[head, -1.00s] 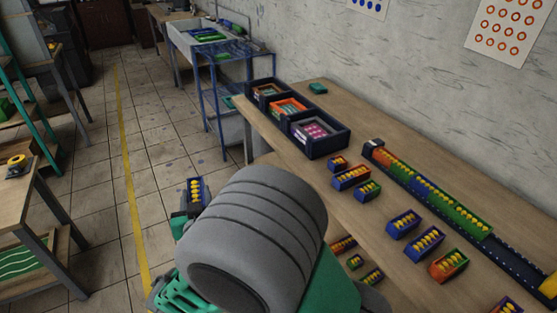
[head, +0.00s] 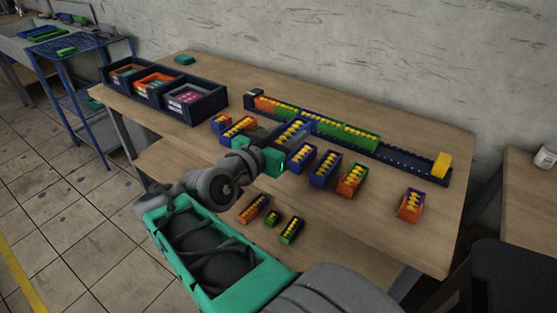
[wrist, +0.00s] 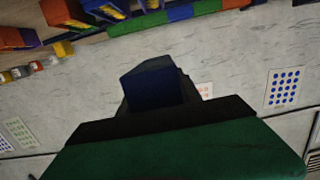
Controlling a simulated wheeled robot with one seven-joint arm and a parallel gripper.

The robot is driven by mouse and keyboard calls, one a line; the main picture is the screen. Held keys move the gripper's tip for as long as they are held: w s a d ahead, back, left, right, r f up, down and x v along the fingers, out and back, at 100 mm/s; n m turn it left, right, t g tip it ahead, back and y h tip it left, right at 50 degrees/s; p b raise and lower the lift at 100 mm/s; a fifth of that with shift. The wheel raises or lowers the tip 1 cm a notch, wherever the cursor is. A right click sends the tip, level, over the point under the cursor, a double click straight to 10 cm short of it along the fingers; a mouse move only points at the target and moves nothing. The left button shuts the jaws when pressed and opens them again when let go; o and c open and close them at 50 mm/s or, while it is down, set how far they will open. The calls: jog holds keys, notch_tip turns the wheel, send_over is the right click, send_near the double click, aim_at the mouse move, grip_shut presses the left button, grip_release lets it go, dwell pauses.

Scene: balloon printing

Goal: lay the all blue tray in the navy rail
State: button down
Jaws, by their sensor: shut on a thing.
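My gripper (head: 274,152) is shut on a blue tray (head: 293,131) with yellow pieces in it, over the table by the near side of the rail. In the wrist view a dark blue block, apparently the end of the held tray (wrist: 152,86), shows at the jaws. The navy rail (head: 397,158) runs along the back of the table. Orange, blue and green trays fill its left and middle part. The held tray lies crosswise to the rail; its far end overlaps the rail in the picture, and I cannot tell whether they touch.
A yellow block (head: 441,164) is at the rail's right end. A navy three-part bin (head: 193,112) is at left. The rail's right stretch is bare.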

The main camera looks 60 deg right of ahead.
jog(key=shift+s, duration=0.4)
jog(key=shift+d, duration=0.1)
jog(key=w+d+f, duration=0.2)
jog(key=d+f, duration=0.1)
jog(key=f, duration=0.1)
jog(key=w+d+f+b, duration=0.1)
jog(key=w+d+f, duration=0.2)
jog(key=d+f, duration=0.1)
jog(key=w+d+f, duration=0.3)
jog(key=d+f, duration=0.1)
jog(key=shift+w+d+f+b, duration=0.2)
jog(key=shift+f+b, duration=0.5)
jog(key=c, duration=0.8)
grip_release()
jog(key=shift+a+r, duration=0.1)
